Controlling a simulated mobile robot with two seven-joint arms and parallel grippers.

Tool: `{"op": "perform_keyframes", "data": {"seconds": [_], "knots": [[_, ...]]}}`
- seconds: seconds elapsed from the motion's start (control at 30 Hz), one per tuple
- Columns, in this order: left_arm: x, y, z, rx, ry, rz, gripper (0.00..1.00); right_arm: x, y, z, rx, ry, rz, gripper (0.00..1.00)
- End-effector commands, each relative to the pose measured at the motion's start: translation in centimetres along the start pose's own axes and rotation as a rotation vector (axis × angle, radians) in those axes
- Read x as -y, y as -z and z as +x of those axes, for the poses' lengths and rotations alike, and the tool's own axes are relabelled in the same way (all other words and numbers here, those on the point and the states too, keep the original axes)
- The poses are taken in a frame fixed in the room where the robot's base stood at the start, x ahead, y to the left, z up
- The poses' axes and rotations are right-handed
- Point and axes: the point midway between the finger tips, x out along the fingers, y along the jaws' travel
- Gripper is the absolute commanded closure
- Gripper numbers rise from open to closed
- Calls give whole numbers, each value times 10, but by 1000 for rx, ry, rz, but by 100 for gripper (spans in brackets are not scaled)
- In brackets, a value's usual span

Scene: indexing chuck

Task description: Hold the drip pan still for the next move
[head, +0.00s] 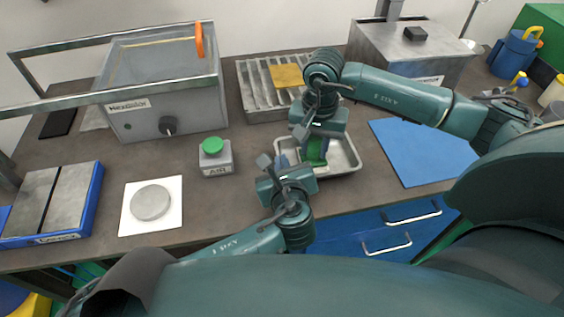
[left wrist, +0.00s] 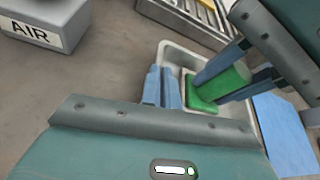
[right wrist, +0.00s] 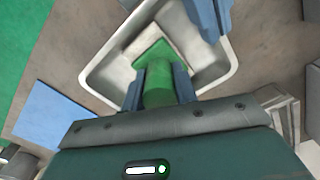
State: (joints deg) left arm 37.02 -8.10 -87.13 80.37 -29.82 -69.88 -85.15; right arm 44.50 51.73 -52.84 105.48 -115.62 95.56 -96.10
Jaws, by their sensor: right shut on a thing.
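The drip pan (head: 345,155) is a shallow pale metal tray on the bench, right of centre in the head view. It also shows in the right wrist view (right wrist: 112,72). My right gripper (head: 312,148) is shut on a green part (right wrist: 158,88), a cylinder with a flat square flange, over the pan's inside. Whether the part touches the pan floor is unclear. My left gripper (left wrist: 162,88) is at the pan's left rim, its blue fingers pointing at it and close together. Whether the rim lies between them, or they touch it, I cannot tell.
A small grey AIR box (head: 216,160) with a green button stands left of the pan. A slatted metal rack (head: 255,95) with a yellow plate stands behind. A blue mat (head: 420,150) lies at right. A white pad (head: 135,222) with a grey disc lies at left.

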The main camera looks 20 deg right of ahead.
Motion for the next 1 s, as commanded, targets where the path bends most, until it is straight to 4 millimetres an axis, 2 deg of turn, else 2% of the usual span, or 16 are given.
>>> {"op": "perform_keyframes", "data": {"seconds": [0.47, 1.0], "knots": [[0, 0, 0, 0, 0, 1, 100, 2, 0, -1, -2, 1, 1, 90], [0, 0, 0, -1, -1, 1, 100, -26, 14, 1, -2, 0, 3, 90]]}}
